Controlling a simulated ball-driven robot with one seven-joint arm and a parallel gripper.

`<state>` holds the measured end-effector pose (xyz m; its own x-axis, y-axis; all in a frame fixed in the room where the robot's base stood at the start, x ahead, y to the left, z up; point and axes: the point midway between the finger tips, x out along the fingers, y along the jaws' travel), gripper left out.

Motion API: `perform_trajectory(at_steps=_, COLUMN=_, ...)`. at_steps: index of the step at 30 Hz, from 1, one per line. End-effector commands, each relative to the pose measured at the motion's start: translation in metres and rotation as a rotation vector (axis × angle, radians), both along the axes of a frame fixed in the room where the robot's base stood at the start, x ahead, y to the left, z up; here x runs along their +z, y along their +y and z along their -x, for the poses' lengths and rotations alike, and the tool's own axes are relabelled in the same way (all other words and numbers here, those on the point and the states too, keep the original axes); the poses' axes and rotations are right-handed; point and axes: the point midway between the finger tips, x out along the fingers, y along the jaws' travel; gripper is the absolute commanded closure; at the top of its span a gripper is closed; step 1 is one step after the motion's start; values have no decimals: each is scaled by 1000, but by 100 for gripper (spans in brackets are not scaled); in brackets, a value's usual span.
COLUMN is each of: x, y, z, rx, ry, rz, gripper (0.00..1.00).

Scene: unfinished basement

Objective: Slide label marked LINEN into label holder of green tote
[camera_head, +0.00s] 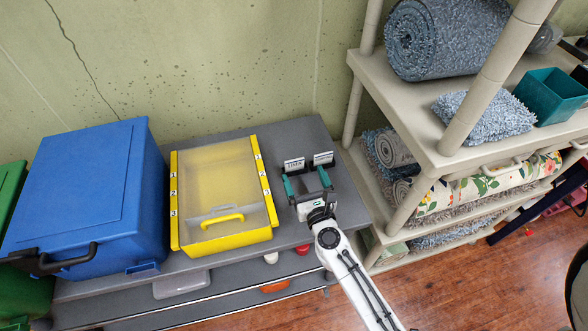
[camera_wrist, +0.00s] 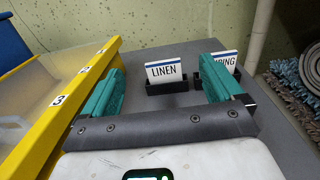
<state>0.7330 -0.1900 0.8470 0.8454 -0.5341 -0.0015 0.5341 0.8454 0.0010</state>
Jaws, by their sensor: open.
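The LINEN label (camera_head: 294,163) is a white card with a blue top edge. It stands upright in a small black stand on the grey bench top, also visible in the wrist view (camera_wrist: 165,71). My gripper (camera_head: 307,184) is open and empty just in front of the label stands. In the wrist view its teal fingers (camera_wrist: 163,84) frame the LINEN label, which stands beyond them, apart. The green tote (camera_head: 12,185) is at the far left of the head view, cut off by the picture edge. I cannot make out its label holder.
A second label ending in "PING" (camera_wrist: 229,62) stands right of LINEN, partly behind my right finger. A yellow-framed clear bin (camera_head: 222,190) stands close left of my gripper, then a blue tote (camera_head: 85,195). A beige shelf rack (camera_head: 440,150) stands on the right.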

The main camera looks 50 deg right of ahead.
Motion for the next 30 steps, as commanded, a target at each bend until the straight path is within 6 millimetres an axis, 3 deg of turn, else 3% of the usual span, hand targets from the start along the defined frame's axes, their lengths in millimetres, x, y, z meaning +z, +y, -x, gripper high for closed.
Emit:
perform_trajectory(at_steps=1, x=-14, y=1, z=-1, rx=3, ry=1, rz=2, gripper=6)
perform_trajectory(at_steps=7, x=-45, y=1, z=-1, rx=3, ry=0, rz=2, gripper=6)
perform_trajectory(at_steps=9, x=-36, y=-6, z=-10, rx=0, ry=-3, rz=3, gripper=6)
perform_trajectory(at_steps=17, x=-38, y=-15, z=-24, rx=1, ry=0, rz=1, gripper=6)
perform_trajectory(at_steps=30, x=-38, y=-40, z=-63, rx=1, ry=-1, rz=2, gripper=6)
